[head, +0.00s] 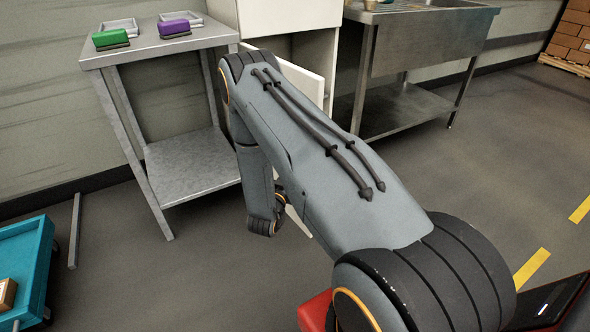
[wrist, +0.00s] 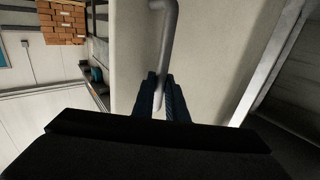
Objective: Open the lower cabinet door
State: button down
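The white cabinet (head: 290,16) stands behind my arm in the head view. Its lower door (head: 312,84) stands partly open, swung out from the body, and my arm hides much of it. In the wrist view the pale door panel (wrist: 215,60) fills the middle, with a grey curved bar handle (wrist: 168,45) on it. My gripper (wrist: 160,92) has its two dark fingers closed on either side of the handle's lower part. The fingertips are hidden behind my arm in the head view.
A metal table (head: 150,48) with a green and a purple brush stands left of the cabinet. A steel sink bench (head: 425,40) stands to its right. A teal cart (head: 30,260) is at the lower left. The floor (head: 190,270) between is clear.

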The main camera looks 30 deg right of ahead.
jog(key=c, duration=1.8)
grip_release()
jog(key=shift+w+a, duration=0.15)
jog(key=shift+w, duration=0.25)
jog(key=shift+o, duration=0.2)
jog(key=shift+s, duration=0.1)
jog(key=v, duration=0.7)
jog(key=shift+s+a+p, duration=0.2)
jog(key=shift+s+p, duration=0.15)
jog(key=shift+p, duration=0.1)
